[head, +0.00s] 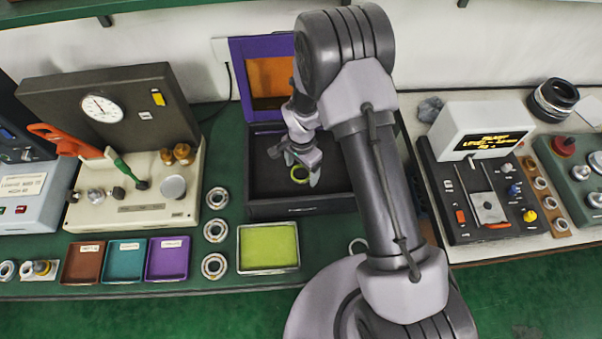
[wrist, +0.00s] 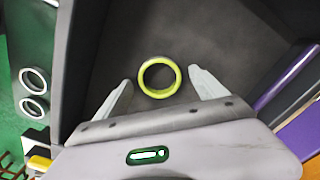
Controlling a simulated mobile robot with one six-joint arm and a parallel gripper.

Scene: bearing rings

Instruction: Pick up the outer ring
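A yellow-green ring (head: 299,174), which I take to be the outer ring, lies inside a dark open box (head: 300,209) with a purple and orange lid. In the wrist view the ring (wrist: 159,77) shows whole, on the dark floor of the box. My gripper (head: 302,172) is inside the box's outline in the head view, close to the ring. In the wrist view my gripper (wrist: 160,88) has its fingers spread wide, one on each side of the ring. There is a gap between each finger and the ring, and nothing is held. The exact height above the floor is unclear.
Several bearings (head: 215,229) stand in a column left of the box, beside a yellow-green pad (head: 268,247). Brown, teal and purple trays (head: 167,260) line the front edge. A gauge machine (head: 130,200) stands left and a display device (head: 480,190) right. The box walls surround my gripper.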

